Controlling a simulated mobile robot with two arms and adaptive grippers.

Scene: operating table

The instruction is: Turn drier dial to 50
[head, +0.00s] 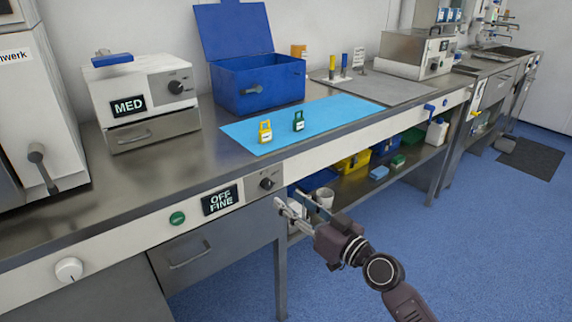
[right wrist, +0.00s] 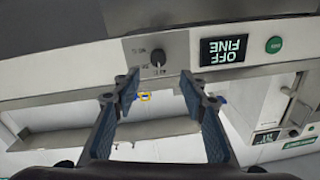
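A dark dial (head: 267,183) sits on a grey plate in the bench front, right of a display (head: 220,200) reading "OFF FINE". No label names a drier, so I cannot tell which dial belongs to it. My right gripper (head: 286,202) is open and empty, just below and right of this dial, apart from it. In the right wrist view, which is upside down, the dial (right wrist: 157,57) shows beyond the open fingertips (right wrist: 159,85); its scale marks are too small to read. My left gripper is not in view.
A box with a "MED" display (head: 128,105) and its own dial (head: 176,87) stands on the bench. A white knob (head: 69,269) and green button (head: 177,218) are on the bench front. A blue box (head: 258,88) stands behind two small padlocks.

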